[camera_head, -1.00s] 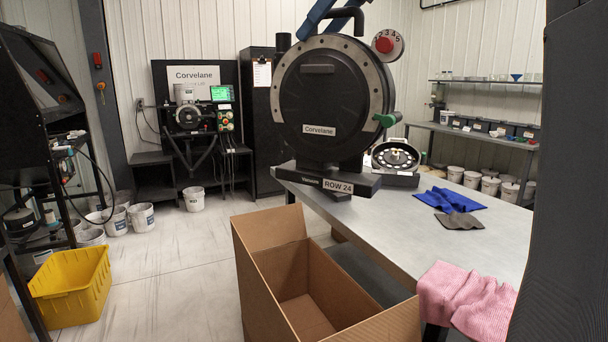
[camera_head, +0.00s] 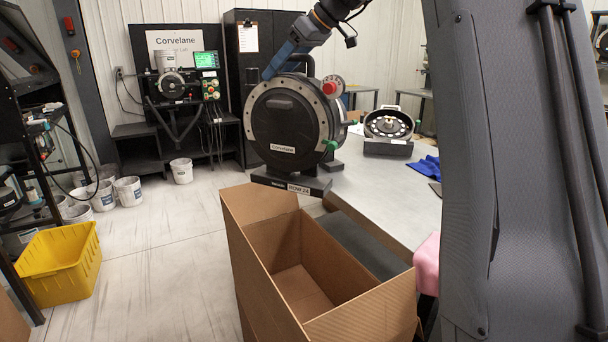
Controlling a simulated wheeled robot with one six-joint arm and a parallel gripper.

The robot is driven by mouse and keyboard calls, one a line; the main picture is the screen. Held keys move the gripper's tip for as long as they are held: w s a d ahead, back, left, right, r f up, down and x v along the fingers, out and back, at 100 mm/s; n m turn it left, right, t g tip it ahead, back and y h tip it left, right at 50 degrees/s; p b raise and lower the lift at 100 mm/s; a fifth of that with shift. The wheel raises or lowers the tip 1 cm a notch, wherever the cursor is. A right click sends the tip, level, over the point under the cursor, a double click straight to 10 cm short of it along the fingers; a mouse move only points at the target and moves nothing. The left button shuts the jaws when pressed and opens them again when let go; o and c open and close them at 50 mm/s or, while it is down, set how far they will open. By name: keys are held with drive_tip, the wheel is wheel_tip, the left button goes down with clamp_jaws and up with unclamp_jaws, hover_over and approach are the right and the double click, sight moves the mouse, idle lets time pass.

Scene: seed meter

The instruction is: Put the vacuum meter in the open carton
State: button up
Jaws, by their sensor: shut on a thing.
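The vacuum meter (camera_head: 285,125) is a large black round housing with a grey rim, a red knob, a green knob and a flat base labelled ROW 24. My gripper (camera_head: 272,72), with blue fingers, is shut on it at the top near its handle. The fingertips are partly hidden behind the housing. The meter is upright, its base at the table's left edge and beyond the carton's far flap; I cannot tell its exact height. The open carton (camera_head: 262,285) stands in front of the table, its flaps up and its visible inside empty.
The metal table (camera_head: 385,195) holds an open round device with a disc (camera_head: 388,125) and a blue cloth (camera_head: 427,167). A pink cloth (camera_head: 427,265) hangs at its front edge. A yellow bin (camera_head: 58,265) and several buckets stand left. The floor between is clear.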

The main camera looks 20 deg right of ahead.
drive_tip(key=shift+m+t+h, duration=0.3)
drive_tip(key=shift+m, duration=0.3)
drive_tip(key=w+f, duration=0.2)
drive_tip(key=f, duration=0.5)
drive_tip(key=w+f, duration=0.3)
drive_tip(key=f, duration=0.5)
drive_tip(key=w+a+f, duration=0.1)
drive_tip(key=w+f, duration=0.2)
drive_tip(key=f, duration=0.4)
drive_tip(key=shift+f, duration=0.15)
wheel_tip(320, 180, down, 23)
drive_tip(key=s+m+b, duration=0.1)
drive_tip(key=b, duration=0.2)
drive_tip(key=shift+d+m+t+h, duration=0.3)
drive_tip(key=shift+d+t+h, duration=0.1)
drive_tip(key=shift+s+b, duration=0.15)
drive_tip(key=shift+b, duration=0.75)
drive_tip(key=shift+s+b, duration=0.1)
drive_tip(key=shift+b, duration=0.55)
